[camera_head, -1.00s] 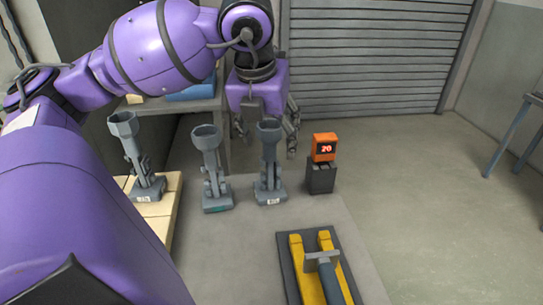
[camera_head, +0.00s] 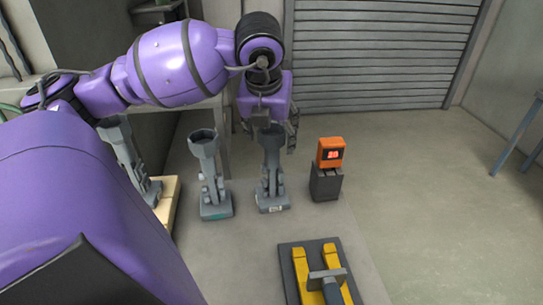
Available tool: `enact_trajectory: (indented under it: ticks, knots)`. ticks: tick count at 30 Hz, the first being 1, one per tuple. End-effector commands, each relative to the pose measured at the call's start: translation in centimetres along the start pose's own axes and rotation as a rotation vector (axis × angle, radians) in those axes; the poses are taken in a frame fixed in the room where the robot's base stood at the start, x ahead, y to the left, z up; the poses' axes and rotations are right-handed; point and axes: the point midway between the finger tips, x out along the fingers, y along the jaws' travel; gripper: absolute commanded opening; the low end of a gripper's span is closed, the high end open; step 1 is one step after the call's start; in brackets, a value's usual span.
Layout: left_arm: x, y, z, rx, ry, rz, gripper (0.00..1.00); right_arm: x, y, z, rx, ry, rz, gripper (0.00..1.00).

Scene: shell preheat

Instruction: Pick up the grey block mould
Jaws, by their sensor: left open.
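Three grey moulds with funnel-shaped cups on top stand upright. The right one (camera_head: 271,178) and the middle one (camera_head: 211,180) stand on the grey table. The left one (camera_head: 133,165) is on a pale wooden surface, partly hidden by my left arm. I cannot tell from their look which is named the block mould. My left gripper (camera_head: 268,128) is open and empty, pointing down at the cup of the right mould. Its fingers show on both sides of that cup. I cannot tell whether they touch it. My right gripper is out of view.
An orange display (camera_head: 330,153) sits on a dark block (camera_head: 325,184) right of the right mould. A yellow two-pronged tool (camera_head: 305,268) with a grey handle lies on a dark plate at the front. The table (camera_head: 250,245) between is bare. A roller shutter is behind.

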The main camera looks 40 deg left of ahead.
Motion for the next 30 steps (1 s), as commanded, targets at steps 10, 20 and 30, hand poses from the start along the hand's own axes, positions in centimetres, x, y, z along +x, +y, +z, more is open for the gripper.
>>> enact_trajectory:
  ticks: [10,20,30]
  knots:
    - [0.47,-0.01,0.0,0.001,-0.001,0.0,0.56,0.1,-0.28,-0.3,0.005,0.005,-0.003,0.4]
    - [0.46,0.0,0.0,0.001,0.0,0.0,0.13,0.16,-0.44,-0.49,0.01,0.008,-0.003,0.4]
    - [0.41,-0.05,0.04,0.0,-0.002,-0.002,0.0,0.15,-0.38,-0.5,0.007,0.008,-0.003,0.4]
